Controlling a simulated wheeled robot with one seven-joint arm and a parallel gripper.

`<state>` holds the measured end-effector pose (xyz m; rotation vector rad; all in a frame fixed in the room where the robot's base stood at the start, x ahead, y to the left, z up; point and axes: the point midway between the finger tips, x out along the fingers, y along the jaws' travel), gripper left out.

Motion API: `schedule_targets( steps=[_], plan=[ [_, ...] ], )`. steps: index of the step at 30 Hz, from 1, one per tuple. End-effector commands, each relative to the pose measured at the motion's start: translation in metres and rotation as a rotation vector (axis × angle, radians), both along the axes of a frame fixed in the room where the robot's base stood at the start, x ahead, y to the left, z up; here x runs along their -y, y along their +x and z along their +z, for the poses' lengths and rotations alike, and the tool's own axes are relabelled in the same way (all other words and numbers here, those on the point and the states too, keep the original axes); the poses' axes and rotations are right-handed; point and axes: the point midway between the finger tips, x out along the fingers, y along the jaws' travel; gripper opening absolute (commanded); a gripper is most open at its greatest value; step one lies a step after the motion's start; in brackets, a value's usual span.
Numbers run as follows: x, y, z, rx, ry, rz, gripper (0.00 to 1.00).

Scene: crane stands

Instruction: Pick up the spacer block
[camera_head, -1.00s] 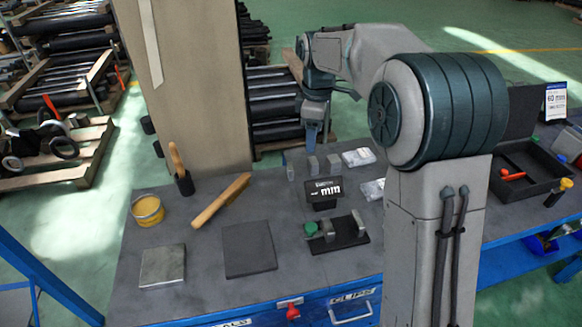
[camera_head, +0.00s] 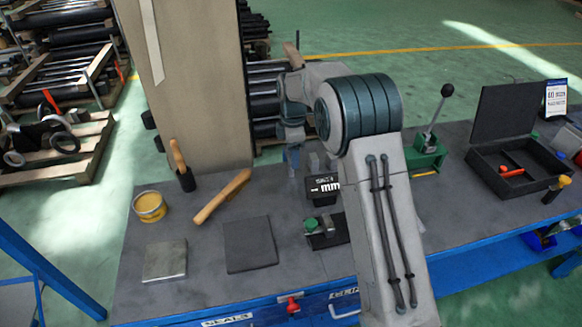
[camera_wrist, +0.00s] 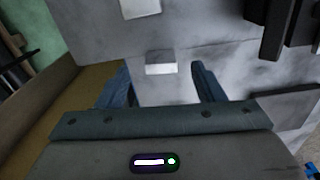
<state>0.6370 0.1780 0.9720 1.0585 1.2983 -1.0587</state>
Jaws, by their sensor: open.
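Small grey blocks stand in a row at the back of the bench; one block (camera_head: 313,162) shows right of my gripper in the head view. I cannot tell by its look which one is the spacer block. In the wrist view a pale block (camera_wrist: 160,64) lies between the fingertips, with free space on both sides. A second pale block (camera_wrist: 141,8) is at the top edge. My gripper (camera_wrist: 162,77) is open and empty, its two blue fingers apart. In the head view my gripper (camera_head: 292,158) points down at the row and hides part of it.
A black size sign (camera_head: 323,189) and a dark fixture with a green knob (camera_head: 311,225) stand in front of the row. A wooden-handled tool (camera_head: 222,196), yellow tin (camera_head: 149,206) and dark mat (camera_head: 250,245) lie left. A green lever press (camera_head: 427,150) and open black case (camera_head: 517,170) are right.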

Motion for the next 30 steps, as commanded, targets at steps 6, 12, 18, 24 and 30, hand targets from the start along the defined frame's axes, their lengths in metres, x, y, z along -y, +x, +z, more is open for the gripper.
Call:
schedule_targets(
  steps=[6, 12, 18, 24, 30],
  plan=[
    [-0.005, -0.002, -0.022, -0.005, -0.002, 0.002, 0.62],
    [-0.007, -0.002, -0.049, -0.002, -0.001, 0.0, 0.62],
    [-0.007, -0.002, -0.054, 0.0, 0.0, 0.0, 0.62],
    [-0.007, -0.002, -0.054, 0.0, 0.0, 0.0, 0.31],
    [-0.006, -0.002, -0.053, 0.0, 0.0, 0.0, 0.13]
  ],
)
